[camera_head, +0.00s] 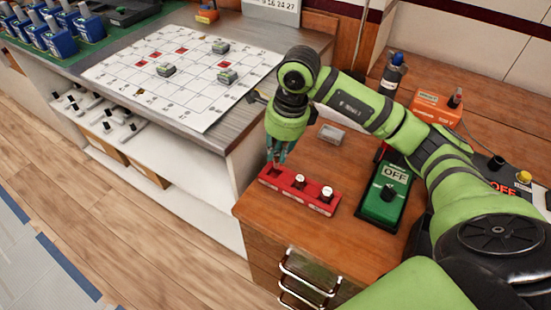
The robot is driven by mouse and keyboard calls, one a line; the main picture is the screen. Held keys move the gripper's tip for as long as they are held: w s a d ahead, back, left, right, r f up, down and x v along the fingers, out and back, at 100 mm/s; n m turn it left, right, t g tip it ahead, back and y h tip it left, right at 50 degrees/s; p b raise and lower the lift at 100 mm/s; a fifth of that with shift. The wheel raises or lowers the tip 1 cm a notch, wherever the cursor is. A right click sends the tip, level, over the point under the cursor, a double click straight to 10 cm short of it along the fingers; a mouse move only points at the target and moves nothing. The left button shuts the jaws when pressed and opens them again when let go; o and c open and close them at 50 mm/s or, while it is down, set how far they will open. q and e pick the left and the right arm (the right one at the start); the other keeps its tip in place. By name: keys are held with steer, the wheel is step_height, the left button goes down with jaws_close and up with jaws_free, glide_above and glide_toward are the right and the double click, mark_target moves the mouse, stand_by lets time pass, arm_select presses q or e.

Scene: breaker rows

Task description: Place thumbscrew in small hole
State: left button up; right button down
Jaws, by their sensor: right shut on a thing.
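A red block (312,198) lies on the brown wooden cabinet top, near its front left corner. Two light-topped pieces, one at the middle (299,181) and one at the right end (327,192), stand upright in it. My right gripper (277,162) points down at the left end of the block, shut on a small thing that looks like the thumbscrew. The fingers and the small scale hide most of it, and I cannot tell whether it is in the hole or just above. My left gripper is not in view.
A green box marked OFF (383,196) stands right of the red block. A small grey box (331,134) lies behind it. An orange device (437,107) stands farther back. Left is a white grid board (130,70) with several small blocks on a grey counter.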

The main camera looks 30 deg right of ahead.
mark_target(277, 161)
steer(key=shift+w+a+f, duration=0.1)
steer(key=shift+a+f, duration=0.1)
steer(key=shift+f+p, duration=0.3)
steer(key=shift+f, duration=1.7)
steer(key=shift+f, duration=0.15)
steer(key=c, duration=1.2)
jaws_free()
steer(key=r, duration=0.4)
steer(key=s+d+r, duration=0.1)
steer(key=r, duration=0.3)
steer(key=r+b, duration=0.1)
steer(key=r, duration=0.3)
steer(key=shift+s+d+r, duration=0.1)
steer(key=shift+s+d, duration=0.05)
steer(key=shift+d, duration=0.05)
